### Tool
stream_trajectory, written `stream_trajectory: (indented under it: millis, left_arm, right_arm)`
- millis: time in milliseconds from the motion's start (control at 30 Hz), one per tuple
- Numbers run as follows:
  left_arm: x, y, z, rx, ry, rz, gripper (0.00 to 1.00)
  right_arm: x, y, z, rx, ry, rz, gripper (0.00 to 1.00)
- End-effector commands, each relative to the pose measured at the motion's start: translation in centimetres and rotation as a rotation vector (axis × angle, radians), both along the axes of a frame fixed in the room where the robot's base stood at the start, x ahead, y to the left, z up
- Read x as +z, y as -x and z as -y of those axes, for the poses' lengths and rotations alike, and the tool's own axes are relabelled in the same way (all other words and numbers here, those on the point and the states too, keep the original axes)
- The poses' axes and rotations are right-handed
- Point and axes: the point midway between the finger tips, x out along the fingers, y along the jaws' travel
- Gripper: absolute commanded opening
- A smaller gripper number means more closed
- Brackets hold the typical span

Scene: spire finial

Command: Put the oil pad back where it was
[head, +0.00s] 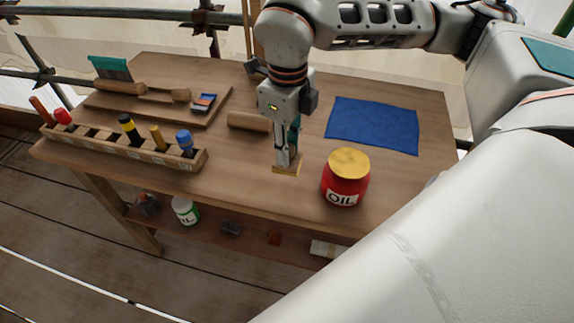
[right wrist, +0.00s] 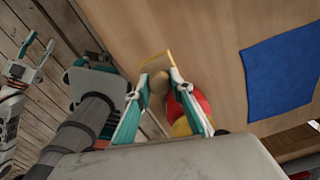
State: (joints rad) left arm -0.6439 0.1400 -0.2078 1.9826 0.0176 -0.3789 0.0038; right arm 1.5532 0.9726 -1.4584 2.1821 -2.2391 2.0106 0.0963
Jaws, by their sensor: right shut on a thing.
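The oil pad is a flat tan-yellow block (head: 287,168) with a round knob, which shows in the right wrist view (right wrist: 158,84). My right gripper (head: 288,155) points down and is shut on the knob. The pad is at or just above the tabletop near its front edge; I cannot tell if it touches. The red oil jar (head: 345,183) with a yellow lid stands upright just right of the pad. My left gripper (right wrist: 42,42) shows small at the left of the right wrist view, fingers apart and empty, away from the table.
A blue cloth (head: 372,124) lies at the back right of the table. A wooden rack (head: 120,147) with several tools stands along the front left. A board (head: 215,108) with brushes lies behind it. A wooden cylinder (head: 249,122) lies left of my right gripper. A lower shelf holds cans.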

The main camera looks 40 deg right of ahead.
Motion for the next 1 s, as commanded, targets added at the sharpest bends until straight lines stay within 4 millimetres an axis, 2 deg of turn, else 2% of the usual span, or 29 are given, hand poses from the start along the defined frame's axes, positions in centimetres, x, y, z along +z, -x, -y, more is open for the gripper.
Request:
stream_trajectory:
  millis: [100,267,533,933,967,1000]
  left_arm:
    - [0.0,-0.2,-0.1,0.0,-0.002,0.004,0.4]
    - [0.0,-0.2,-0.1,0.0,-0.002,0.006,0.4]
    - [-0.3,-0.2,-0.2,0.0,-0.005,0.006,0.4]
    - [0.0,-0.5,-0.2,0.0,-0.006,0.013,0.4]
    - [0.0,-0.5,-0.2,0.0,-0.006,0.013,0.4]
    - [0.0,-0.5,-0.2,0.0,-0.006,0.013,0.4]
  right_arm:
    - [-1.3,0.0,0.0,0.0,0.0,-0.001,0.05]
    - [-2.1,0.0,0.0,0.001,0.0,0.0,0.05]
    - [-5.7,0.1,0.0,0.001,0.0,-0.002,0.05]
    - [-6.2,0.0,0.0,0.001,0.0,0.0,0.05]
    - [-6.2,0.0,0.0,0.001,0.0,0.0,0.24]
    - [-6.1,0.0,0.0,0.001,0.0,0.001,0.35]
